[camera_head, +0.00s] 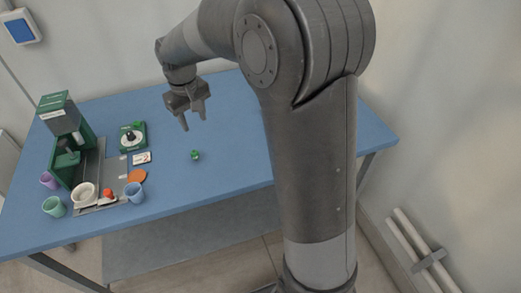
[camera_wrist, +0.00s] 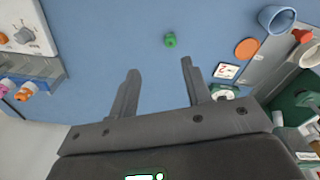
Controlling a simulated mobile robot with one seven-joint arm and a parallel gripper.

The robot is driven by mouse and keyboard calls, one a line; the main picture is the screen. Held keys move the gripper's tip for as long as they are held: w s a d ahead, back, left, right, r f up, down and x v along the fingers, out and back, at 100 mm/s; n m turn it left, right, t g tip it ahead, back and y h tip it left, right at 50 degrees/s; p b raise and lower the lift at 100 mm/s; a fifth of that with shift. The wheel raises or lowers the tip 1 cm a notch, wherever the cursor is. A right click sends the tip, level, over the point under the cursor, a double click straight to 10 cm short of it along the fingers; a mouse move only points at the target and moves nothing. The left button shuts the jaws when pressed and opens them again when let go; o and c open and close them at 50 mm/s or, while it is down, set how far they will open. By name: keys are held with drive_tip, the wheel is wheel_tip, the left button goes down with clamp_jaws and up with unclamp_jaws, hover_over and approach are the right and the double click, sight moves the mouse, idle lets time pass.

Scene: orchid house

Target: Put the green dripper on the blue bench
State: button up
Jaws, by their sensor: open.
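The small green dripper (camera_head: 195,155) rests on the bare middle of the blue bench (camera_head: 230,130). It also shows in the wrist view (camera_wrist: 170,40), just beyond my fingertips. My gripper (camera_head: 193,124) is open and empty above the bench, with its fingers pointing down. In the wrist view, both fingers (camera_wrist: 160,66) are spread apart, and nothing is between them. The dripper is apart from the fingers.
Left of the dripper stand a green machine (camera_head: 62,135), a green dial device (camera_head: 132,137), a card (camera_head: 142,158), an orange disc (camera_head: 137,176) and a blue cup (camera_head: 134,193). The wrist view shows another dial device (camera_wrist: 28,38). Bench around the dripper is clear.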

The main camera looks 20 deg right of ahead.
drive_tip(key=s+d+r+m+t, duration=0.1)
drive_tip(key=s+d+r, duration=0.35)
drive_tip(key=s, duration=0.25)
drive_tip(key=s+d+r+m+t, duration=0.1)
drive_tip(key=s+d+r+t, duration=0.15)
drive_tip(key=s+r, duration=0.35)
drive_tip(key=s+d+f+m, duration=0.1)
drive_tip(key=s+d, duration=0.1)
drive_tip(key=s, duration=0.5)
drive_tip(key=s+d+m+t, duration=0.1)
drive_tip(key=s+d, duration=0.1)
drive_tip(key=s, duration=0.5)
drive_tip(key=shift+d+f+m, duration=0.35)
drive_tip(key=shift+m, duration=0.05)
